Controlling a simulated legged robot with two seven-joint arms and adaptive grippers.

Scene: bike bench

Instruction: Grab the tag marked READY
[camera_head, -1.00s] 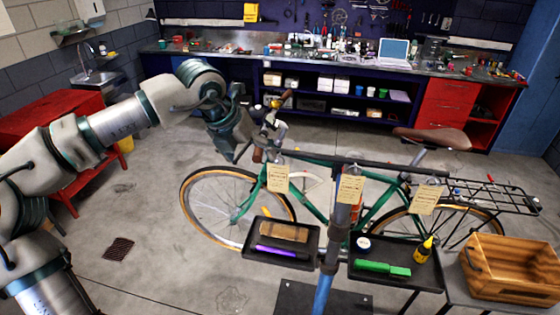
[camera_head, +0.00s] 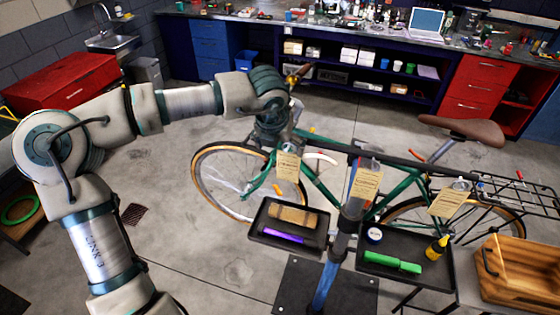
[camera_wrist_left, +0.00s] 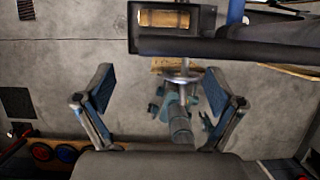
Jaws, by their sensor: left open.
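Three cream paper tags hang from the dark bar in front of the green bicycle: a left tag (camera_head: 287,167), a middle tag (camera_head: 367,181) and a right tag (camera_head: 447,203). Their print is too small to read, so I cannot tell which says READY. My left gripper (camera_head: 276,136) is just above the left tag and points down. In the left wrist view its two fingers (camera_wrist_left: 159,78) are spread wide. A tan strip (camera_wrist_left: 165,65), apparently the left tag nearly edge-on, and a metal clip lie between them. My right gripper is not in view.
A left tray (camera_head: 262,233) and a right tray (camera_head: 420,280) flank the blue stand post (camera_head: 326,285) below the tags. A wooden crate (camera_head: 510,275) is at the right. The bicycle's brown saddle (camera_head: 465,129) stands behind the right tag.

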